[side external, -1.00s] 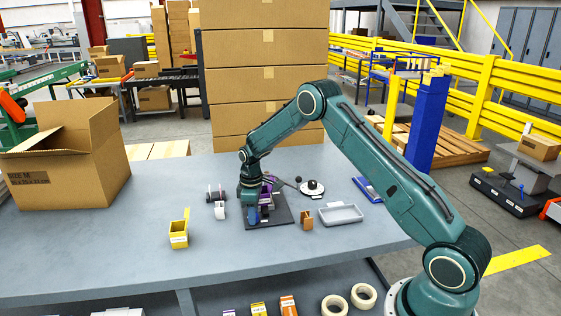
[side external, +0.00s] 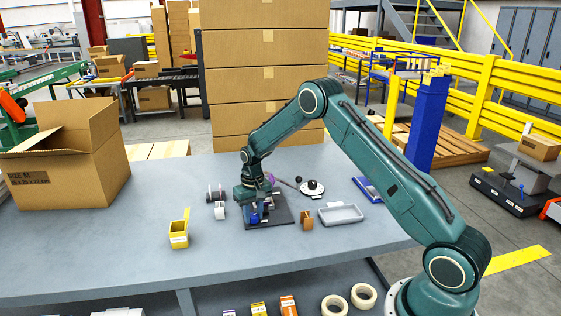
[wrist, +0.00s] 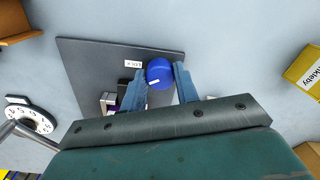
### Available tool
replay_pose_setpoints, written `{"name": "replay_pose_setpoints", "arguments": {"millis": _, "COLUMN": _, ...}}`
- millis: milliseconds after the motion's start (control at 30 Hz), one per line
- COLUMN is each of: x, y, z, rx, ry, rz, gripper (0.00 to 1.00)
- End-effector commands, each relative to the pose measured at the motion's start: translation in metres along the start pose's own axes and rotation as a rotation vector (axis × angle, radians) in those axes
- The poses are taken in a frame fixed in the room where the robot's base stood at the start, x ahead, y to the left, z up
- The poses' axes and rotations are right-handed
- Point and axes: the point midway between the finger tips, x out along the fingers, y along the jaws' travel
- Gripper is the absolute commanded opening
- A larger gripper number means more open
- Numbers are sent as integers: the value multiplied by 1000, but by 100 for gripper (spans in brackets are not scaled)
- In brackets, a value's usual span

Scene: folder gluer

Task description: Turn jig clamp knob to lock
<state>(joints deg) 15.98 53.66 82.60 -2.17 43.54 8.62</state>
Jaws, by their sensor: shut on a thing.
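The round blue clamp knob (wrist: 160,72) sits on the dark jig plate (wrist: 90,58), beside a small white label that seems to read LOCK (wrist: 133,63). My gripper (wrist: 160,84) has its two blue-grey fingers on either side of the knob and is shut on it. The knob's white pointer mark is only partly clear. In the side view my gripper (side external: 256,212) points down over the jig plate (side external: 284,217) and hides much of the jig.
A yellow box (side external: 179,236), a small brown piece (side external: 307,221), a grey tray (side external: 341,214) and a white-based dial (side external: 308,188) stand around the jig. A large open carton (side external: 65,165) stands at the left. The table's front left is clear.

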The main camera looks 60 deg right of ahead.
Motion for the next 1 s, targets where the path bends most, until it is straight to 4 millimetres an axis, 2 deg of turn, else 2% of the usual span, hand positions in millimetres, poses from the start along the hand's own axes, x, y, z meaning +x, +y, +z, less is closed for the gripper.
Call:
{"name": "replay_pose_setpoints", "arguments": {"millis": 500, "x": -1, "y": -1, "z": 0, "rx": 435, "ry": 13, "rz": -1, "gripper": 8}}
{"name": "replay_pose_setpoints", "arguments": {"millis": 700, "x": -1, "y": -1, "z": 0, "rx": 521, "ry": 16, "rz": -1, "gripper": 8}}
{"name": "replay_pose_setpoints", "arguments": {"millis": 1000, "x": -1, "y": -1, "z": 0, "rx": 556, "ry": 17, "rz": -1, "gripper": 8}}
